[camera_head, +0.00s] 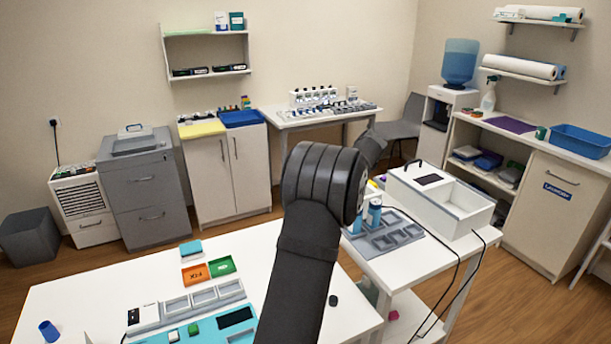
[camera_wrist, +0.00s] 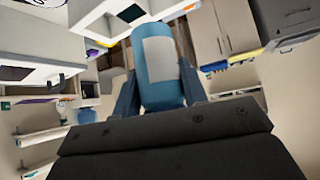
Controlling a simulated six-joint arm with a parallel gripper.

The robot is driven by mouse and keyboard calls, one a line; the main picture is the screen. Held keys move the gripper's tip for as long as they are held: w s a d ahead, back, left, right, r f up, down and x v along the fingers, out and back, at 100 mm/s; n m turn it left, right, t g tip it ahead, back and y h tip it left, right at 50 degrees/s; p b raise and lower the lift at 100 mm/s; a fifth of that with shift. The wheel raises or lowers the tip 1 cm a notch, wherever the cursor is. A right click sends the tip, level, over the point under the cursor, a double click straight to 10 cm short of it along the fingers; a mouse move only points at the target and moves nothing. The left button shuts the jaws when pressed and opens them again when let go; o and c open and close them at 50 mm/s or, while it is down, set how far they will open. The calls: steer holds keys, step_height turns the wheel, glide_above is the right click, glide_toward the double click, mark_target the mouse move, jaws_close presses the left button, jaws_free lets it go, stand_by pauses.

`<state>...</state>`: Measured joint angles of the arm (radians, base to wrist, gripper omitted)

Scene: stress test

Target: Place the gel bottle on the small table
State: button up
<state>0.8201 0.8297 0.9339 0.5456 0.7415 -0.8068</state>
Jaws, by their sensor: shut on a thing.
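A blue bottle with a blank white label (camera_wrist: 159,62), which fits the gel bottle, fills the upper middle of the wrist view. My gripper (camera_wrist: 157,88) is shut on it, one dark finger on each side. In the head view my arm hides the gripper, and I cannot tell whether the held bottle shows there. Two blue bottle shapes (camera_head: 375,212) show at the grey tray (camera_head: 397,240) on the white table at right (camera_head: 385,270). Another small white table (camera_head: 283,121) stands by the back wall. I cannot tell which table is the task's small table.
A white open-topped box (camera_head: 468,222) stands on the right table, with dark cables hanging nearby. The front table (camera_head: 80,290) carries orange and green trays, a grey rack and a blue cup (camera_head: 49,331). Its left part has free room.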

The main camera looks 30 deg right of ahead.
steer(key=s+d+f, duration=0.1)
steer(key=s+d, duration=0.3)
steer(key=d, duration=0.3)
steer(key=s+d, duration=0.4)
steer(key=d, duration=0.3)
steer(key=shift+w+a+f, duration=0.1)
steer(key=shift+a+f, duration=0.05)
steer(key=shift+f, duration=1.8)
steer(key=shift+w+a+f, duration=0.1)
steer(key=shift+f, duration=1.85)
steer(key=shift+w+a+f, duration=0.1)
steer(key=shift+a+f, duration=0.05)
steer(key=shift+f, duration=1.8)
steer(key=shift+f, duration=0.35)
steer(key=o, duration=1.2)
steer(key=v, duration=1.7)
steer(key=shift+s+a+r, duration=0.1)
steer(key=shift+a+r, duration=0.05)
